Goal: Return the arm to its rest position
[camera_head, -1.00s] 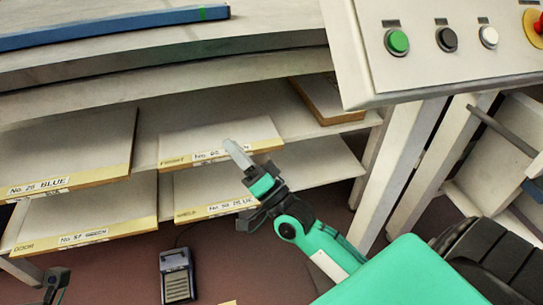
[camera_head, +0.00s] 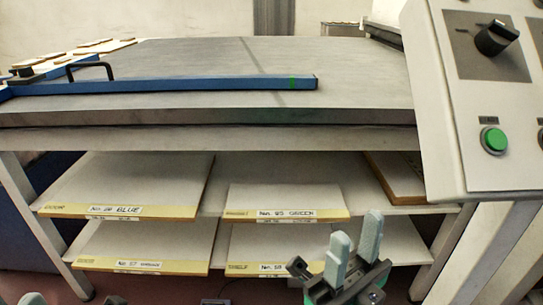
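My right gripper (camera_head: 357,228) shows at the lower middle right. Its two pale grey-green fingers point up and stand apart with nothing visible between them. It is in front of the lower right part of the shelves, and its arm is mostly below the picture edge. A small dark part of my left gripper (camera_head: 115,300) shows at the bottom edge on the left.
A grey table (camera_head: 205,112) carries a blue bar (camera_head: 200,85) with a black handle. Labelled boards (camera_head: 125,185) lie on the shelves below. A control panel (camera_head: 465,165) with a green button (camera_head: 494,140) and black knob (camera_head: 496,38) stands close on the right.

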